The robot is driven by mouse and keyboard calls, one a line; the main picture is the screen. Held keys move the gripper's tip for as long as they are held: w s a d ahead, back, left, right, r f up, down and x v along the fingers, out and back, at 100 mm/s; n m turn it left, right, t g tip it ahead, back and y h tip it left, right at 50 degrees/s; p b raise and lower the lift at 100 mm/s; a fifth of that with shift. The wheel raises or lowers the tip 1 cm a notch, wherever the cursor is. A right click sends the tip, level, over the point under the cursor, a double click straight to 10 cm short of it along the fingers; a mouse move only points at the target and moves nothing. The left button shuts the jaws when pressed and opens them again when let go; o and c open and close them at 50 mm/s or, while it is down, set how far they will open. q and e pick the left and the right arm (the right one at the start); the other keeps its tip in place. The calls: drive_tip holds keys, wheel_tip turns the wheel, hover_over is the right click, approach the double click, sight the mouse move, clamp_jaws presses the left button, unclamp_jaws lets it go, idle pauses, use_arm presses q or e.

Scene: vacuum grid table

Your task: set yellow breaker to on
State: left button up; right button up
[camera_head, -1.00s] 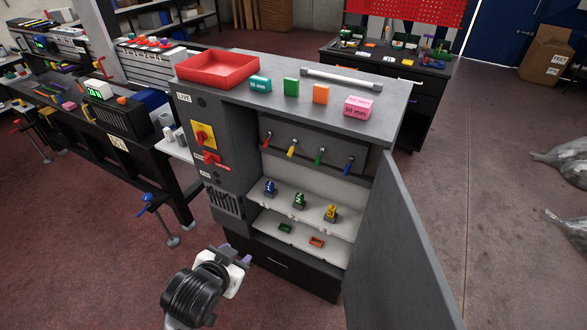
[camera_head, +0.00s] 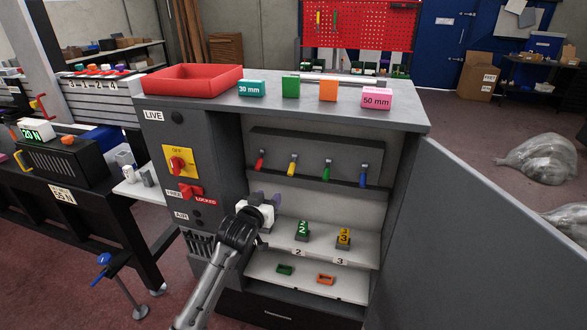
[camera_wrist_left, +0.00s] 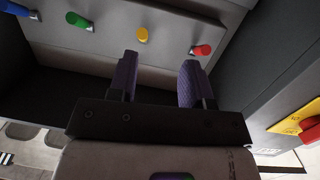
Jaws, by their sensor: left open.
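The yellow breaker (camera_head: 292,168) is a small lever with a yellow handle, second from the left in a row on the cabinet's back panel. Its handle slants downward, like the others. In the left wrist view the yellow handle (camera_wrist_left: 143,35) shows end-on beyond the fingertips, apart from them. My left gripper (camera_head: 268,200) is inside the cabinet opening, below and left of the yellow breaker. Its two purple fingers are open and empty in the left wrist view (camera_wrist_left: 157,78). My right gripper is out of view.
The red breaker (camera_head: 260,162) is left of the yellow one; green (camera_head: 326,172) and blue (camera_head: 361,178) are right. Numbered blocks stand on the shelf (camera_head: 325,250) below.

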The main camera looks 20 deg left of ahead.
sight(289, 172)
use_arm(q)
drive_tip(key=shift+n+t, duration=0.5)
drive_tip(key=shift+t, duration=0.3)
drive_tip(key=w+b, duration=0.1)
drive_tip(key=w, duration=0.2)
drive_tip(key=w+d+r+b, duration=0.1)
drive_tip(key=w, duration=0.3)
drive_tip(key=w+r+b, duration=0.1)
drive_tip(key=w, duration=0.3)
drive_tip(key=shift+d, duration=0.2)
drive_tip(key=shift+w+r+b, duration=0.1)
drive_tip(key=shift+w+b, duration=0.7)
drive_tip(key=shift+w, duration=0.65)
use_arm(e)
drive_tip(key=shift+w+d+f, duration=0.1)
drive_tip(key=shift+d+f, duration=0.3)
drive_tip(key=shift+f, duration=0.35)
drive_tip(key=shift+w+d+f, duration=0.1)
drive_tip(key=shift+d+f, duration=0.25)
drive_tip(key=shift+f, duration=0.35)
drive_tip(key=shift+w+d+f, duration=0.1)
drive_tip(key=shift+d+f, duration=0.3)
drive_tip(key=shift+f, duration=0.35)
use_arm(q)
clamp_jaws()
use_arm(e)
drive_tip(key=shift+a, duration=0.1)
